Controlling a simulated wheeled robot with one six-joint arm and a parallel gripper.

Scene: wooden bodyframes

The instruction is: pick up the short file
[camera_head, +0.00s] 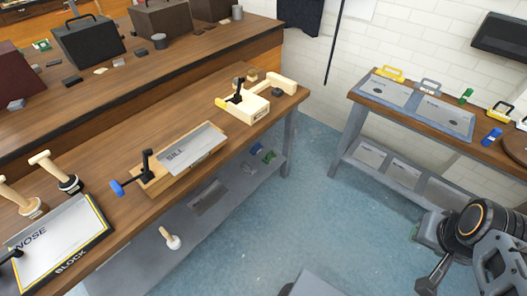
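I cannot pick out the short file for certain. Small handled tools stand on the right bench: a yellow handle (391,73) and a grey handle (430,87) at the back of a blue-grey mat (448,117), and a yellow-and-black handled piece (499,112) further right. They are too small to tell which is a file. Part of my arm end and gripper (470,282) shows at the lower right, in front of the right bench and apart from the tools. Its fingertips are not clear, and I see nothing held.
The long wooden bench (235,158) at left carries a clamped SILL panel (193,149), a NOSE BLOCK board (58,245), mallets and another clamp fixture (243,105). The right bench (350,95) has a lower shelf. Blue floor (300,215) between the benches is clear.

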